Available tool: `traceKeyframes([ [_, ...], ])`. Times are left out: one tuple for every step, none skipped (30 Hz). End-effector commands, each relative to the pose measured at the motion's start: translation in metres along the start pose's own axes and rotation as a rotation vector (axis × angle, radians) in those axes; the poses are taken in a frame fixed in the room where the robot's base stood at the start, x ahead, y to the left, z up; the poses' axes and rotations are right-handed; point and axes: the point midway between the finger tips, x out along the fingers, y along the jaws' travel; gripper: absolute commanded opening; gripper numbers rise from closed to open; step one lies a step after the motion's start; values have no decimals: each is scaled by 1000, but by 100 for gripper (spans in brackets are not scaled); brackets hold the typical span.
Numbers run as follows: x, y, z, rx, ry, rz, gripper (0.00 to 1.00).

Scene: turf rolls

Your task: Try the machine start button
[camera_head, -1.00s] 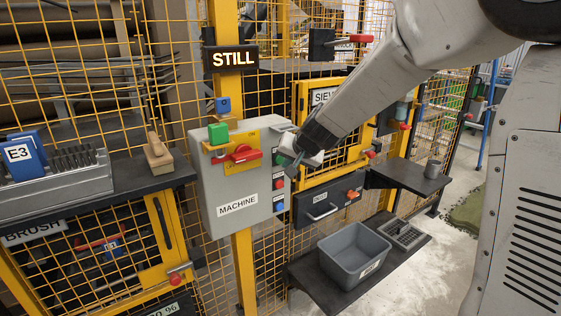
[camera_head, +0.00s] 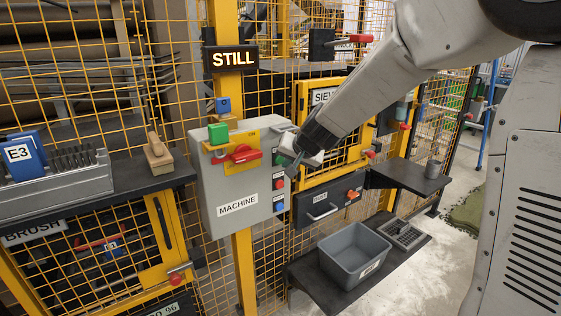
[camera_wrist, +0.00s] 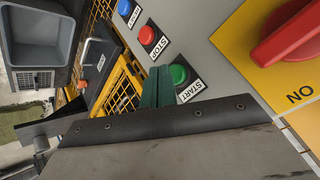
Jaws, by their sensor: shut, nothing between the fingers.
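The grey machine box (camera_head: 225,190), labelled MACHINE, is on the yellow post in the head view. Its green start button (camera_wrist: 179,74), labelled START, shows in the wrist view, with the red stop button (camera_wrist: 146,35) and a blue button (camera_wrist: 124,7) in line beyond it. My gripper (camera_head: 292,170) is shut and empty in front of the button column. In the wrist view its fingertips (camera_wrist: 158,72) appear right beside the start button; I cannot tell whether they touch it. The red rotary switch (camera_head: 243,154) sits on a yellow plate near ON. The sign (camera_head: 230,59) above reads STILL.
A grey bin (camera_head: 354,255) stands on a low dark shelf at the lower right. The dust drawer (camera_head: 328,200) is beside the machine box. A dark shelf (camera_head: 408,178) sticks out at the right. Yellow mesh fencing surrounds these.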

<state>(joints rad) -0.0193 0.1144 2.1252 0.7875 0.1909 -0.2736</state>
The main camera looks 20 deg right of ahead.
Motion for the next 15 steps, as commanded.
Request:
traceKeyframes([
  [0, 0, 0, 0, 0, 0, 0],
  [0, 0, 0, 0, 0, 0, 0],
  [0, 0, 0, 0, 0, 0, 0],
  [0, 0, 0, 0, 0, 0, 0],
  [0, 0, 0, 0, 0, 0, 0],
  [0, 0, 0, 0, 0, 0, 0],
  [0, 0, 0, 0, 0, 0, 0],
  [0, 0, 0, 0, 0, 0, 0],
  [0, 0, 0, 0, 0, 0, 0],
  [1, 0, 0, 0, 0, 0, 0],
  [1, -1, -1, -1, 0, 0, 0],
  [2, -1, -1, -1, 0, 0, 0],
  [3, -2, -2, -1, 0, 0, 0],
  [4, -2, -3, 0, 0, 0, 0],
  [4, -3, -3, 0, 0, 0, 0],
])
